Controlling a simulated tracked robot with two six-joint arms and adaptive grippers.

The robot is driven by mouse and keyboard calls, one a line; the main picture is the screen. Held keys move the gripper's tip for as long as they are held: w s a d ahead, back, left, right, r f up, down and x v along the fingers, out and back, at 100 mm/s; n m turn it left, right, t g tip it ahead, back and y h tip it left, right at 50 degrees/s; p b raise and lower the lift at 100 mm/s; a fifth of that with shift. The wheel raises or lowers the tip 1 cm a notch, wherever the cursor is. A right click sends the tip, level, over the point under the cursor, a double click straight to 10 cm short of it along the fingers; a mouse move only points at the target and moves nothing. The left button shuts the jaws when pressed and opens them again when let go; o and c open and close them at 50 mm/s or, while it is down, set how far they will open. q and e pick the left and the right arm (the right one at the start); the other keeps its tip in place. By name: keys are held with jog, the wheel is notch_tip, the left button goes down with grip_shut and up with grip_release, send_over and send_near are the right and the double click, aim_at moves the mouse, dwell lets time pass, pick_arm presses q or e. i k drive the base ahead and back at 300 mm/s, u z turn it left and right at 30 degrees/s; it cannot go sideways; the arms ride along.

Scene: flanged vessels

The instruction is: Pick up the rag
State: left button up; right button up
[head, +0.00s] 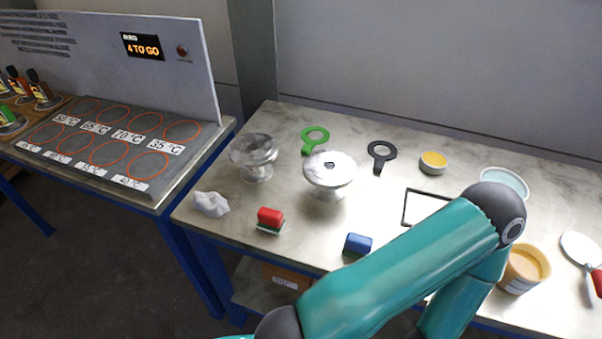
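The rag looks to be the crumpled white cloth (211,204) at the front left corner of the grey workbench (285,230). It lies in a loose heap, and nothing covers it. Neither of my grippers shows in the head view. One of my teal arms crosses the lower right of the view, well to the right of the cloth, and its gripper end is out of sight.
Two flanged metal vessels (254,154) (329,172) stand right of the cloth. A tan tub (523,269) stands at right. A heating panel bench (120,145) adjoins at left.

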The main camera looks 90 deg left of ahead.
aim_at(213, 205)
jog(key=u, duration=0.2)
jog(key=k, duration=2.35)
jog(key=u, duration=0.9)
jog(key=i, duration=1)
jog(key=u, duration=0.1)
